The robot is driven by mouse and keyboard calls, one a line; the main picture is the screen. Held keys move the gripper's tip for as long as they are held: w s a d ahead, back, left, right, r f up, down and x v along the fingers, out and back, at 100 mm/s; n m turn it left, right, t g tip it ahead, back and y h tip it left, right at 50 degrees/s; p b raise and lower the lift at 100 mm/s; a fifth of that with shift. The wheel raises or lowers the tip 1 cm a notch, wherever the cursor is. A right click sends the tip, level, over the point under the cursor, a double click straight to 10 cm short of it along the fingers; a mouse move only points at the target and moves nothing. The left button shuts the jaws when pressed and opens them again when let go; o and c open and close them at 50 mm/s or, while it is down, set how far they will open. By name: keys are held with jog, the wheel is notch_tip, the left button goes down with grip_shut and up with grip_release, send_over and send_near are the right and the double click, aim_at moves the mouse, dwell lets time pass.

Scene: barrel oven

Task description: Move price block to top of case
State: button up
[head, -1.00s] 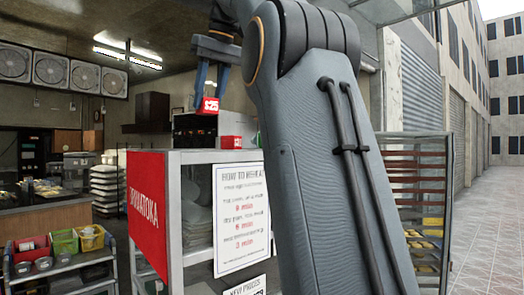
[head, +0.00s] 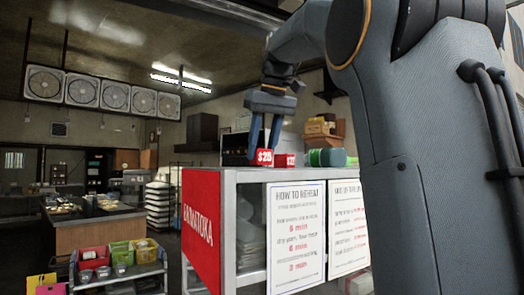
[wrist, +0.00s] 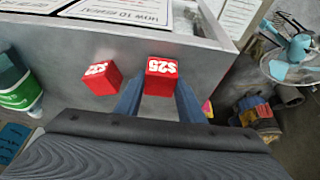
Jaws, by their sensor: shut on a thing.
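A red price block (head: 264,157) marked "$25" is between the two fingers of my gripper (head: 265,150). My gripper is shut on it and points down at the top of the case (head: 228,173). In the wrist view the held block (wrist: 161,76) sits at the fingertips over the grey case top (wrist: 60,57). It is level with or just above that surface; I cannot tell whether it touches. A second red price block (head: 285,160) stands on the case top beside it, and it also shows in the wrist view (wrist: 102,80), a small gap to the left.
A green roll-like container (head: 325,157) lies on the case top to the right; it is at the left in the wrist view (wrist: 20,90). The case has a red side panel (head: 197,215) and white posters (head: 296,235). A coloured bin cart (head: 118,265) stands lower left.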

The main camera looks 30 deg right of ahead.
jog(key=shift+f, duration=0.35)
jog(key=shift+f, duration=0.2)
jog(key=o, duration=1)
jog(key=shift+o, duration=0.2)
jog(key=shift+r, duration=0.1)
jog(key=v, duration=1.2)
jog(key=shift+r+b, duration=0.2)
jog(key=shift+b, duration=0.1)
